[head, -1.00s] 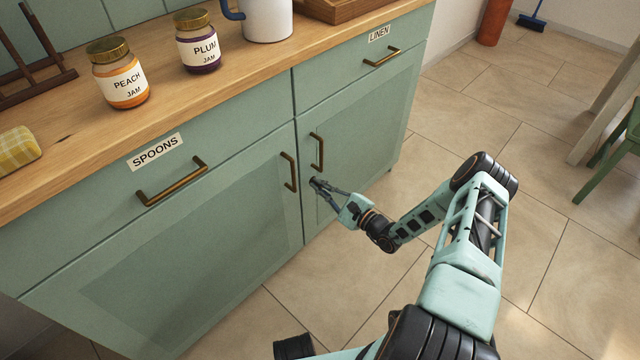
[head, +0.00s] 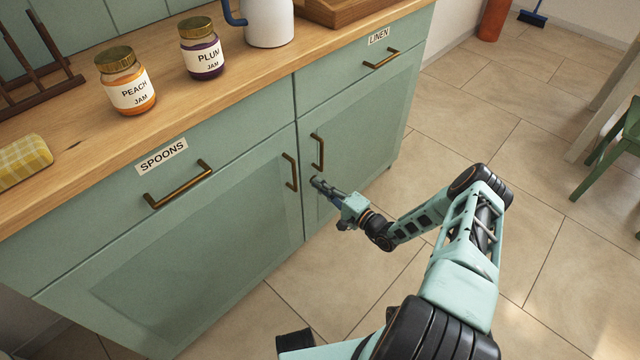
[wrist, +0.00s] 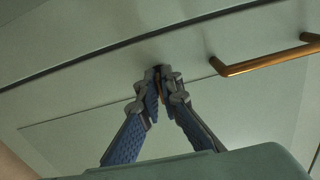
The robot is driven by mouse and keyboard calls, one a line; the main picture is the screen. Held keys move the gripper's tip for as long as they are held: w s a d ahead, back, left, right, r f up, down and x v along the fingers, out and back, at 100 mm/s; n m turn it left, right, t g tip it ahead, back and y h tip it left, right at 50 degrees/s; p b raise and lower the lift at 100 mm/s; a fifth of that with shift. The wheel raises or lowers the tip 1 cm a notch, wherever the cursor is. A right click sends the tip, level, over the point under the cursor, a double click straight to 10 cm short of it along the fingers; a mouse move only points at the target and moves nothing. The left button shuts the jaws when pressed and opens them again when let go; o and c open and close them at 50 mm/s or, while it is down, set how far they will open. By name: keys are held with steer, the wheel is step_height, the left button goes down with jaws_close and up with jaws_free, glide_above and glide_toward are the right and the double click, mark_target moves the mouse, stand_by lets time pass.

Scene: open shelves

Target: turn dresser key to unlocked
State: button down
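The green dresser (head: 220,235) has two lower doors, and my gripper (head: 317,184) is at the right-hand door, just below its brass handle (head: 317,152). In the wrist view my gripper (wrist: 160,82) has its fingertips together around a small brass-brown piece of the key (wrist: 155,88), close against the door face. Most of the key and its lock is hidden by the fingers, so I cannot tell the key's angle. In the head view the key is hidden behind the fingertips. Both doors look closed.
The left door's brass handle (head: 291,171) is close to my gripper. Above are the spoons drawer handle (head: 178,185) and linen drawer handle (head: 381,58). Jam jars (head: 126,82) (head: 202,48) stand on the wooden top. The tiled floor at right is open, with a green chair (head: 612,150) beyond.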

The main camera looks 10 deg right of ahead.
steer(key=shift+d+n, duration=0.1)
steer(key=shift+n, duration=0.2)
steer(key=c, duration=2.2)
jaws_free()
steer(key=v, duration=1.2)
